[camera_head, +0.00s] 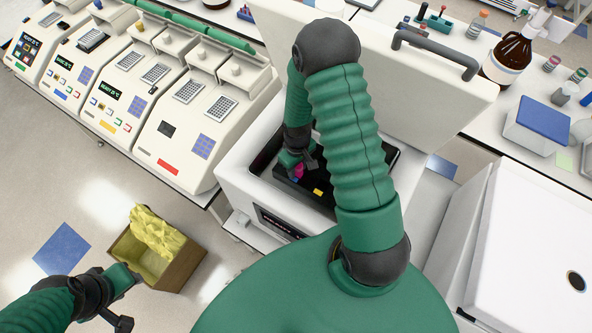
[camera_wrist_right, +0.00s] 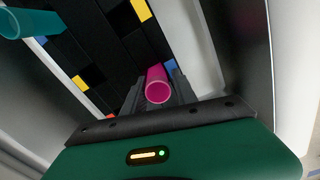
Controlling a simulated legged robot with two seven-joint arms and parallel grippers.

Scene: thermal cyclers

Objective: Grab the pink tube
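The pink tube (camera_wrist_right: 158,85) stands with its round end toward the camera in the right wrist view, between the fingers of my right gripper (camera_wrist_right: 158,92). The fingers lie close against both its sides. In the head view the pink tube (camera_head: 298,170) shows small under my right gripper (camera_head: 300,160), inside the open white bath-like device (camera_head: 237,172). Its lower part is hidden. My left gripper (camera_head: 130,280) is at the lower left, away from the tube; its fingers are too unclear to tell.
A teal tube (camera_wrist_right: 32,23) stands at the upper left of the wrist view, above a dark surface with coloured squares (camera_wrist_right: 95,45). The device's raised lid (camera_head: 440,80) stands behind. Thermal cyclers (camera_head: 190,120) line the left bench. A box with yellow lining (camera_head: 180,270) is on the floor.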

